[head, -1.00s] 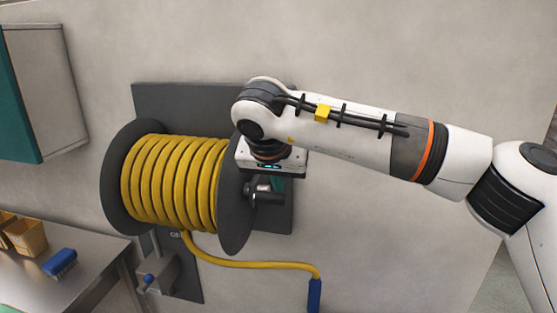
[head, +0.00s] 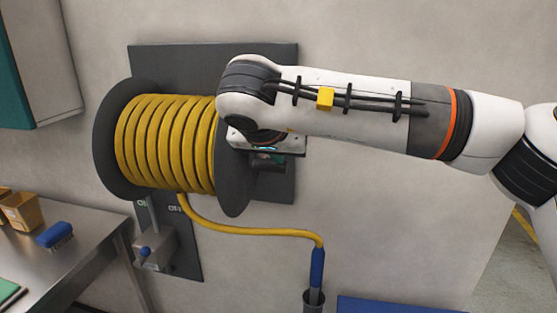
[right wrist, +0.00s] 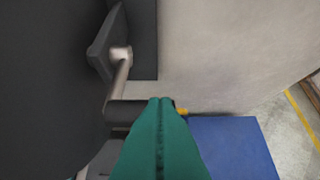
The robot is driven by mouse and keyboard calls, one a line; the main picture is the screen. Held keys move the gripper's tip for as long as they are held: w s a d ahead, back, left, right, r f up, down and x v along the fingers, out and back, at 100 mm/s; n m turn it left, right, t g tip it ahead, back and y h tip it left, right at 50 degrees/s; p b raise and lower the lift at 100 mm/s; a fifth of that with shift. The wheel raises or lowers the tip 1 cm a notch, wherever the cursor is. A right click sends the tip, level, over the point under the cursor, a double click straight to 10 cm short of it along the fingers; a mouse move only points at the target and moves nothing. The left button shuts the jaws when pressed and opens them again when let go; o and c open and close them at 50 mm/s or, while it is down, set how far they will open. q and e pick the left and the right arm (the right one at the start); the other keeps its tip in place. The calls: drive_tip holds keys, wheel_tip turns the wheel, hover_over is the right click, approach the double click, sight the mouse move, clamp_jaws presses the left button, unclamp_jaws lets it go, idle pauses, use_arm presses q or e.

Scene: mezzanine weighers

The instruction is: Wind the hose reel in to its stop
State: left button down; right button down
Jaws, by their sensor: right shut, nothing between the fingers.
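The hose reel (head: 109,150) is a dark drum on a wall plate, wound with several turns of yellow hose (head: 166,147). The hose's free end runs down right to a blue nozzle (head: 317,268) above a grey tube-like holder (head: 313,298). The reel's crank handle (head: 270,164) is partly hidden by my right wrist; in the right wrist view its dark grip (right wrist: 128,110) lies beside the teal fingers. My right gripper (right wrist: 161,100) is shut and empty, overlapping the grip's end; I cannot tell whether they touch. My left gripper is not in view.
A steel bench (head: 85,262) at left holds a blue brush (head: 54,234) and tan bins (head: 18,210). A teal-fronted cabinet (head: 45,60) hangs upper left. A blue surface (head: 390,305) is lower right.

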drive_tip(key=shift+f, duration=0.1)
idle(0.3)
drive_tip(key=b+v, duration=0.2)
drive_tip(key=v, duration=1)
drive_tip(key=shift+s, duration=0.1)
